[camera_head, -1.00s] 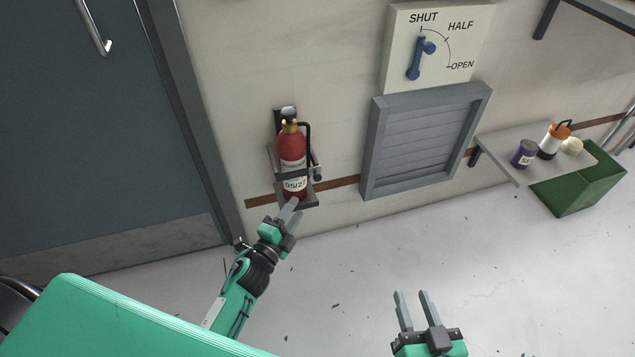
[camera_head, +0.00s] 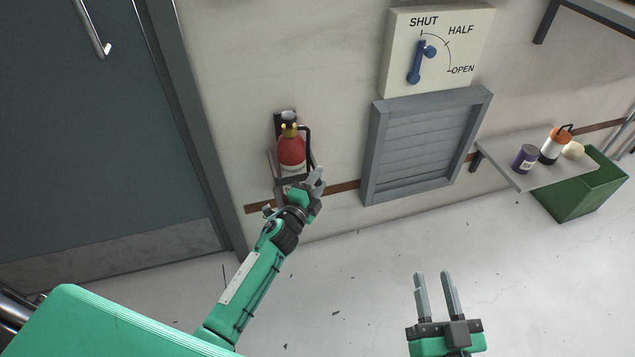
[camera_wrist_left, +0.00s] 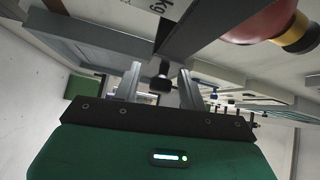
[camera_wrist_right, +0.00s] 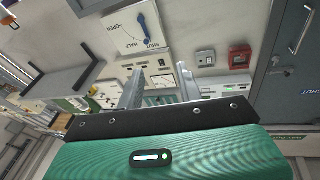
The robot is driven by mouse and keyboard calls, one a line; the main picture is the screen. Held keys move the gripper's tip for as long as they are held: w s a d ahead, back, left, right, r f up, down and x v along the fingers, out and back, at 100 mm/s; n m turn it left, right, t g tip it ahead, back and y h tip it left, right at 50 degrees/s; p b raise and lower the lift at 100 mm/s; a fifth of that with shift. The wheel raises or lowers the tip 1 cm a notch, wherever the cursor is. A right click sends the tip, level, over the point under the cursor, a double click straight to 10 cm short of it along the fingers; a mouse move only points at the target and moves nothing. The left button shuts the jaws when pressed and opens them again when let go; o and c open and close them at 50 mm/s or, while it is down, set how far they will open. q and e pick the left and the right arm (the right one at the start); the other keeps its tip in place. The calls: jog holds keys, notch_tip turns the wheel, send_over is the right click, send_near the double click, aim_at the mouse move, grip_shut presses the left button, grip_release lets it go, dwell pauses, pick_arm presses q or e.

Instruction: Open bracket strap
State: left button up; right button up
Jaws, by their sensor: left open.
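The red fire extinguisher (camera_head: 291,152) stands upright in its dark wall bracket (camera_head: 285,116). The dark bracket strap (camera_head: 284,181) runs across its lower body, partly hidden by my left gripper. My left gripper (camera_head: 318,179) is at the strap's right end. In the left wrist view the open fingers (camera_wrist_left: 160,82) stand either side of a small black knob (camera_wrist_left: 160,76) beside the dark strap (camera_wrist_left: 205,22); contact cannot be told. The extinguisher's red body (camera_wrist_left: 262,20) is at upper right there. My right gripper (camera_head: 435,280) is open and empty over the floor.
A louvred grey vent (camera_head: 420,145) is on the wall to the right, below a dial panel (camera_head: 436,50). A shelf (camera_head: 520,178) with a purple can (camera_head: 524,158) and a lantern (camera_head: 555,145) stands above a green bin (camera_head: 578,195). A door (camera_head: 90,130) is at left.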

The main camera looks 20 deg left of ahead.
pick_arm(q)
jog(key=shift+c, duration=0.4)
grip_shut()
